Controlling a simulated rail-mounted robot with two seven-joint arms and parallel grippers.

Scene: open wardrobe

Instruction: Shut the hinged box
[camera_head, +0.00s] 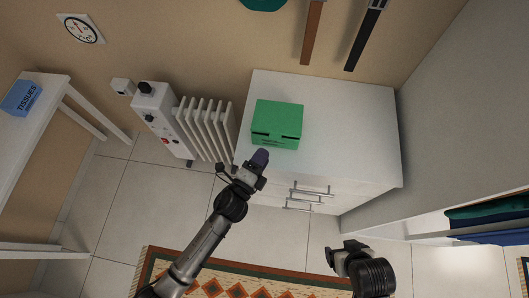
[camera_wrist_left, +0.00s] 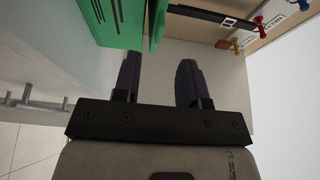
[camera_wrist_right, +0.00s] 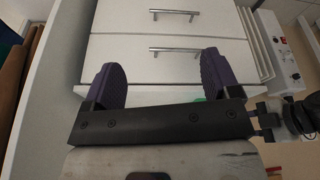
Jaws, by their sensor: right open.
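The green hinged box (camera_head: 277,120) sits on top of the white drawer cabinet (camera_head: 345,125), near its left side. In the left wrist view the box body (camera_wrist_left: 112,22) and a thin green panel (camera_wrist_left: 158,22), which looks like the lid, stand apart with a gap between them. How far the lid is raised is hard to tell from the head view. My left gripper (camera_head: 261,158) is at the front of the box; its purple fingers (camera_wrist_left: 160,80) are apart with nothing between them. My right gripper (camera_head: 335,255) is open and empty, low in front of the drawers (camera_wrist_right: 172,55).
A white radiator (camera_head: 200,125) stands left of the cabinet. A side table with a tissue box (camera_head: 22,97) is at the far left. Drawer handles (camera_head: 310,192) stick out in front. A wardrobe with clothes (camera_head: 490,215) is at right. A patterned rug (camera_head: 240,285) lies on the floor.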

